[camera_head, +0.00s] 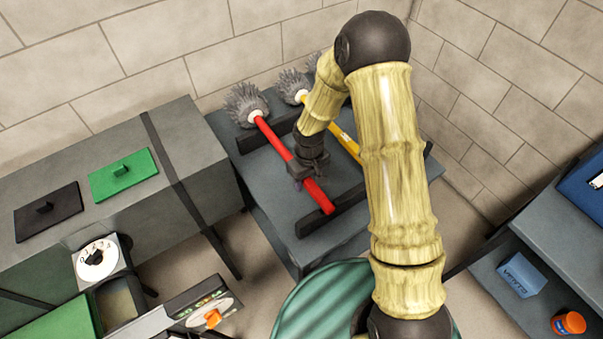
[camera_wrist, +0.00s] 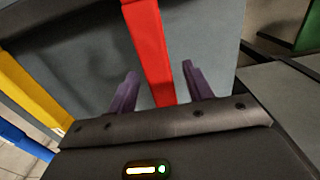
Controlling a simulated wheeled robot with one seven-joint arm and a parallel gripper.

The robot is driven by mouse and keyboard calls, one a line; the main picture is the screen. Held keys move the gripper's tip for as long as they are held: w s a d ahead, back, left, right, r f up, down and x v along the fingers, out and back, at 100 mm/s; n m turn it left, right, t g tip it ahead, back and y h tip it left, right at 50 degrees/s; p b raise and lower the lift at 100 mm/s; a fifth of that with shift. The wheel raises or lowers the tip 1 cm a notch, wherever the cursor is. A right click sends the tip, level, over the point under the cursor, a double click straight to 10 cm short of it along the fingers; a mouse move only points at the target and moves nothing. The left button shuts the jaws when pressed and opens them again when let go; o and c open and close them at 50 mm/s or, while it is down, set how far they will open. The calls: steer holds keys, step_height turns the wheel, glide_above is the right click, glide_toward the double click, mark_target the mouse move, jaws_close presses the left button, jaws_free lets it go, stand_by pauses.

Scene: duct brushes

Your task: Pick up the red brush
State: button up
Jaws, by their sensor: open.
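The red brush (camera_head: 274,138) has a long red handle and a grey bristle head (camera_head: 245,102) at its far left end. It lies across dark rests on the grey table. My gripper (camera_head: 308,178) is over the lower part of the red handle in the head view. In the wrist view, the red handle (camera_wrist: 149,50) runs between the two purple fingers of my gripper (camera_wrist: 157,85), which are apart, one on each side. I cannot tell whether either finger touches the handle.
A yellow-handled brush (camera_head: 349,147) lies to the right, partly behind my arm. A blue handle (camera_wrist: 22,142) shows at the wrist view's left edge. The grey table (camera_head: 265,183) has dark rests (camera_head: 328,213). A grey duct (camera_head: 190,150) stands at left, a blue box (camera_head: 520,274) at right.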

jaws_close()
steer(key=shift+r, duration=0.15)
step_height(320, 180, up, 10)
steer(key=shift+b, duration=0.45)
stand_by(0.6)
